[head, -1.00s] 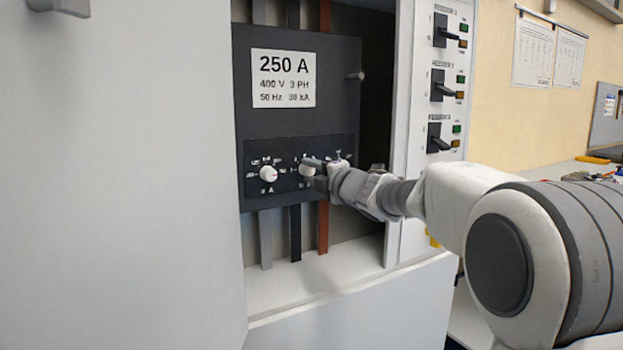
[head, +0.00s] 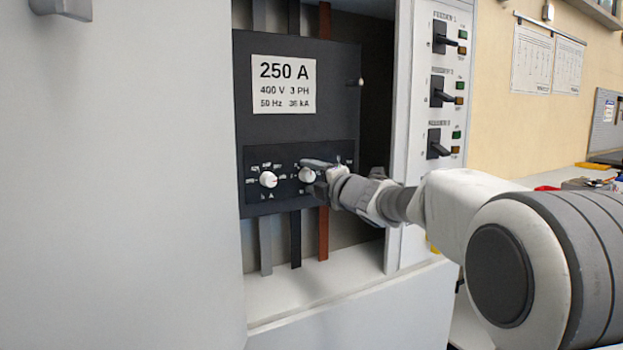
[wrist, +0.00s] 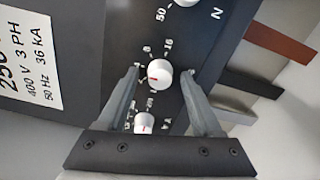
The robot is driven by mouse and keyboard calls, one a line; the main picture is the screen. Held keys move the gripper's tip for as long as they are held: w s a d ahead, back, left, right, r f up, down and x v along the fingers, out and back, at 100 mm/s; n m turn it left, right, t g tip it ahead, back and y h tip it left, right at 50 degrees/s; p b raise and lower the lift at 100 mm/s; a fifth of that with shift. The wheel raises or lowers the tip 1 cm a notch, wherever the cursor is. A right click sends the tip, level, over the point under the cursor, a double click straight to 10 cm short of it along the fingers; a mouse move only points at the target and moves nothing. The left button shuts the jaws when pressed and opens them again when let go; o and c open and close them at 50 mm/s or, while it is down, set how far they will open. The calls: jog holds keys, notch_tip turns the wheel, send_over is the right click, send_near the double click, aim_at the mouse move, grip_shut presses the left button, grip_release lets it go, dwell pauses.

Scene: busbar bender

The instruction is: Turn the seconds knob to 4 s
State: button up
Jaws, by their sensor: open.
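The seconds knob (head: 307,174) is the white middle knob on the black breaker panel. In the wrist view the same knob (wrist: 160,74) sits between my fingertips, with a red mark pointing left, roughly the panel's upward side. The numbers around it are small; 8 and 16 seem to show, but I cannot read the exact setting. My gripper (head: 317,176) is open at the panel. In the wrist view its fingers (wrist: 159,75) stand on either side of the knob, with visible gaps.
Another white knob (head: 268,180) is left of it, also near my palm in the wrist view (wrist: 144,122). A third knob (wrist: 185,2) shows at the wrist view's top edge. The cabinet side and feeder switches (head: 440,90) stand to the right.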

jog(key=shift+s, duration=0.1)
jog(key=p+v, duration=0.2)
jog(key=v, duration=1.5)
jog(key=shift+d, duration=0.15)
